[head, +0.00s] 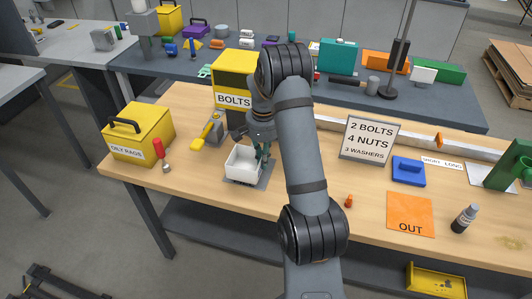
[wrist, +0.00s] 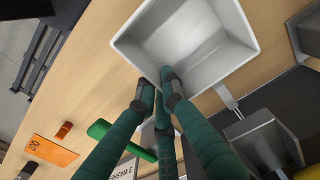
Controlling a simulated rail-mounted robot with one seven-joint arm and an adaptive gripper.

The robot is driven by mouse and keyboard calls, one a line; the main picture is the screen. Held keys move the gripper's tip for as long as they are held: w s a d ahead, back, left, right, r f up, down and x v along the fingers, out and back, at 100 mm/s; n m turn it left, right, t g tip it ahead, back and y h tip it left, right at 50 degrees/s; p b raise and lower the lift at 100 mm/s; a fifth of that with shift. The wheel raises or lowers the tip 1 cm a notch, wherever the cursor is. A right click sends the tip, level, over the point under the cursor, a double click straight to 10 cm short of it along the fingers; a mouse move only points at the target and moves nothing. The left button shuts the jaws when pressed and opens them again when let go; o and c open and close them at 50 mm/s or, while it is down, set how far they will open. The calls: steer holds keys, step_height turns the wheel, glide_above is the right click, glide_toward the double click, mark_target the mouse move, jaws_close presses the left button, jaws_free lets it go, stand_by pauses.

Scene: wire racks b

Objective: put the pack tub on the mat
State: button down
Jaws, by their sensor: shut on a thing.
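The white open pack tub (head: 243,165) is left of my arm in the head view, over a grey plate (head: 266,178). It looks empty in the wrist view (wrist: 190,30). My gripper (head: 264,153) is at the tub's right side, shut on its wall, with its dark green fingers (wrist: 158,86) at the rim in the wrist view. I cannot tell whether the tub touches the plate. The orange mat marked OUT (head: 411,203) lies flat at the bench's front right, bare; it also shows in the wrist view (wrist: 50,150).
A small orange piece (head: 349,201) stands left of the mat and a bottle (head: 465,218) right of it. A blue box (head: 408,171) and a sign (head: 369,141) stand behind. A yellow BOLTS bin (head: 236,79) is behind the tub.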

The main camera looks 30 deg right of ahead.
steer(key=w+d+p, duration=0.1)
steer(key=w+d, duration=0.1)
steer(key=shift+w+d, duration=0.25)
steer(key=shift+d, duration=0.15)
step_height(320, 180, down, 3)
steer(key=shift+f+p, duration=0.1)
steer(key=shift+p, duration=0.7)
steer(key=shift+f, duration=0.15)
steer(key=shift+f+b, duration=0.25)
steer(key=shift+b, duration=0.05)
steer(key=c, duration=1.9)
jaws_free()
steer(key=shift+r, duration=0.1)
